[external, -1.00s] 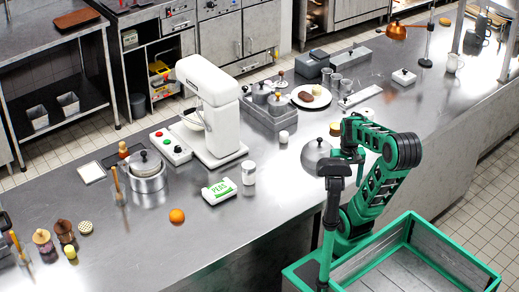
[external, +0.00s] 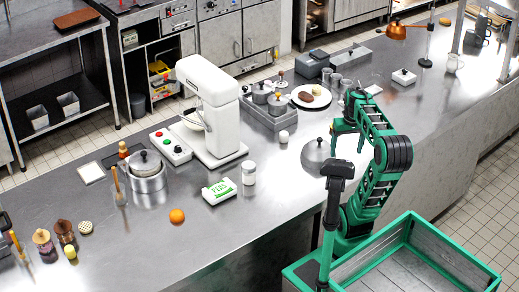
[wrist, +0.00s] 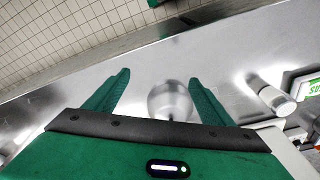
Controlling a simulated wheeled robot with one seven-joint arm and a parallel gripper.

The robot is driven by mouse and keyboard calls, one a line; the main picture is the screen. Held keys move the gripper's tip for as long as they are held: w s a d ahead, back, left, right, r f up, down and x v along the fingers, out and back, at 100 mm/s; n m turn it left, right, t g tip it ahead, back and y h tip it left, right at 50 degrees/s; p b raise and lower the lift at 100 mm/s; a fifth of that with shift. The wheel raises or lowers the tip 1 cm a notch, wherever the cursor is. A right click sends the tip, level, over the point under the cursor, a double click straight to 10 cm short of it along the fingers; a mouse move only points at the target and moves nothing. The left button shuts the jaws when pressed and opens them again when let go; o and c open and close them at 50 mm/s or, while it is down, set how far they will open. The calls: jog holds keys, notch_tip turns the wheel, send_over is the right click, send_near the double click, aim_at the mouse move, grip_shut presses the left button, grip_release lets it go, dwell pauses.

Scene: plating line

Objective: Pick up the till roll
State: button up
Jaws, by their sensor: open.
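A small white cylinder (external: 283,136), which may be the till roll, stands on the steel counter left of my gripper in the external view; I cannot confirm what it is. It is not clear in the wrist view. My gripper (external: 348,138) is above the counter, just right of the domed steel cover (external: 314,152), with its jaws apart and empty. In the wrist view my gripper (wrist: 158,79) has two green fingers spread, with the steel dome (wrist: 170,100) seen between them.
A white jar with a metal lid (external: 249,172) stands beside the peas packet (external: 219,191); the jar also shows in the wrist view (wrist: 270,92). A white mixer (external: 212,110), a grey caddy (external: 265,117) and a plate of food (external: 311,104) stand behind.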

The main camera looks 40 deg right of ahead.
jog(key=w+d+f+n+t+h, duration=0.2)
jog(key=w+d+t, duration=0.4)
jog(key=w+d, duration=1.25)
jog(key=d+r+m+t+h, duration=0.15)
jog(key=d+t, duration=0.35)
jog(key=d, duration=1.4)
jog(key=shift+n+h, duration=0.25)
jog(key=shift+h, duration=0.2)
jog(key=f, duration=0.9)
jog(key=shift+s+a+f, duration=0.2)
jog(key=shift+a+f, duration=0.15)
jog(key=shift+w+f, duration=0.1)
jog(key=shift+f, duration=0.1)
jog(key=shift+w+d+f, duration=0.1)
jog(key=shift+w+f, duration=0.05)
jog(key=shift+w, duration=0.05)
jog(key=x, duration=1)
jog(key=shift+w, duration=0.2)
jog(key=c, duration=1.2)
